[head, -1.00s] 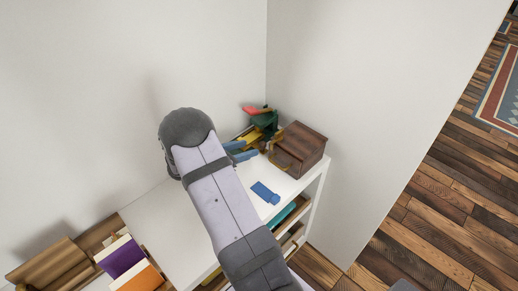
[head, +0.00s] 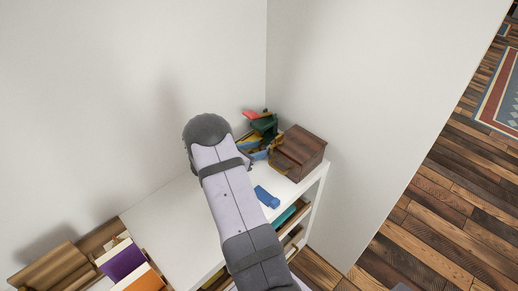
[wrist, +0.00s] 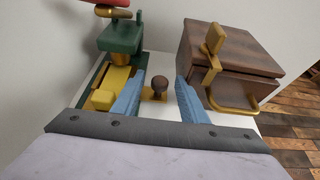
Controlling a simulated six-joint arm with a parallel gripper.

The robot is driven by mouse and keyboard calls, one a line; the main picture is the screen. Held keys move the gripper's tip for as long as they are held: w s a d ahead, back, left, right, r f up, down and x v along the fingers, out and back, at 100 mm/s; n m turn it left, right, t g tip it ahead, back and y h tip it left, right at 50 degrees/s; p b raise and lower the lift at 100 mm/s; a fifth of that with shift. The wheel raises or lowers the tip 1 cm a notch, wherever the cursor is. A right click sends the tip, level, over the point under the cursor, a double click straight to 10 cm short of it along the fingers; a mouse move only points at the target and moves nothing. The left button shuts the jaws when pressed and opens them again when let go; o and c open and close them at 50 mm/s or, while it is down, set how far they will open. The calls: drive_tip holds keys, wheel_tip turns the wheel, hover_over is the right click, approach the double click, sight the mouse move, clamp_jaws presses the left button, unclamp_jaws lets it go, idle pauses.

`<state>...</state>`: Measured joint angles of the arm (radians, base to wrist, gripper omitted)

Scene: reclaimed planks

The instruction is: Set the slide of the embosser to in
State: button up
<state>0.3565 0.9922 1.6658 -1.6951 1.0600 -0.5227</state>
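The embosser (head: 264,124) stands at the back corner of the white shelf, green with a red lever. In the wrist view, its green body (wrist: 121,35) is at upper left, with yellow parts (wrist: 112,84) below. A round brown knob (wrist: 159,84) on a small yellow base shows between my fingers; I cannot tell whether it belongs to the embosser's slide. My gripper (wrist: 161,80) is open, its blue fingers on either side of the knob in the picture, with no contact visible. My arm hides part of the shelf and embosser in the head view.
A dark wooden box (head: 301,150) with a brass latch and handle (wrist: 236,106) stands close to the right finger. A blue object (head: 267,197) lies on the shelf in front. Walls close in the back corner. Purple and orange items (head: 122,262) sit at lower left.

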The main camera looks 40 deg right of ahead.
clamp_jaws()
drive_tip(key=d+b, duration=0.1)
drive_tip(key=d, duration=0.2)
drive_tip(key=shift+d+f, duration=0.1)
drive_tip(key=shift+d, duration=0.1)
drive_tip(key=shift+d+r, duration=0.1)
drive_tip(key=shift+r, duration=0.1)
unclamp_jaws()
drive_tip(key=shift+f, duration=0.1)
